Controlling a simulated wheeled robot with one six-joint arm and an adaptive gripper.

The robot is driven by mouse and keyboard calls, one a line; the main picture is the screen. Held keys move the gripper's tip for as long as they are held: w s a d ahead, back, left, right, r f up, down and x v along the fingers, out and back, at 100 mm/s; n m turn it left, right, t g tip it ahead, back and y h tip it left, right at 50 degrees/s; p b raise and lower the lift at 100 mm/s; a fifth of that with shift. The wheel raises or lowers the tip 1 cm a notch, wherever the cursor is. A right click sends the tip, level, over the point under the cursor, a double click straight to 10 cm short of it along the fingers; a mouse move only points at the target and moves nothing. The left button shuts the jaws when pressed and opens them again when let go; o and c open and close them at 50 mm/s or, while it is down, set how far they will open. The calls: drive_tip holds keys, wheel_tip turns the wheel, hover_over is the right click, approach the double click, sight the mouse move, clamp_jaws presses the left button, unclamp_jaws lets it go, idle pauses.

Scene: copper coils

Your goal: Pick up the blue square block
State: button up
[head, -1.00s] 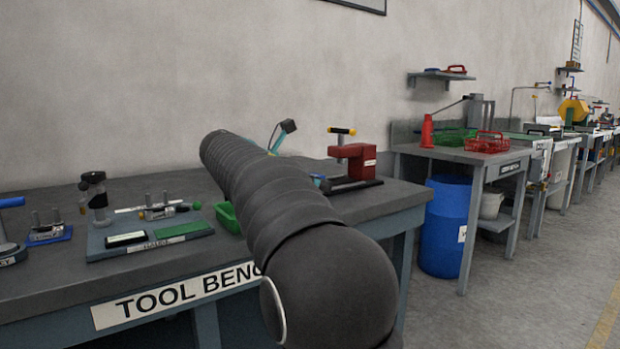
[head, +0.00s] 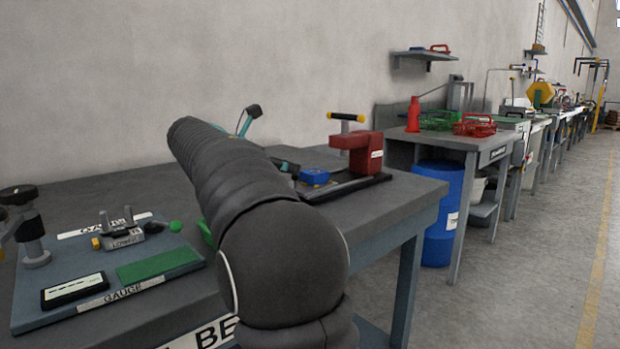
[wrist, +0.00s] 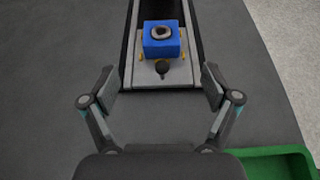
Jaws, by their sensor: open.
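The blue square block (head: 314,177) sits on the dark base of the red vise-like tool on the tool bench. In the wrist view the blue block (wrist: 162,46) has a round dark-and-light ring on top and rests on a grey plate in a dark channel. My gripper (wrist: 160,90) is open and empty, with its two fingers apart on either side of the channel's near end. The block lies beyond the fingertips, roughly centred between them. In the head view my arm hides most of the gripper.
The red tool (head: 356,152) with a yellow-tipped handle stands beside the block. A green tray (wrist: 275,165) lies at the lower right in the wrist view. A gauge board (head: 190,262) is on the bench at left. A blue barrel (head: 446,215) stands beyond the bench.

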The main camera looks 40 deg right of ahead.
sight(308, 173)
drive_tip(key=b+x, duration=0.1)
drive_tip(key=x, duration=0.9)
drive_tip(key=shift+s+d+f, duration=0.1)
drive_tip(key=shift+d+f, duration=0.1)
drive_tip(key=shift+f, duration=0.05)
drive_tip(key=c, duration=1.3)
drive_tip(key=shift+r, duration=0.1)
drive_tip(key=shift+c, duration=0.7)
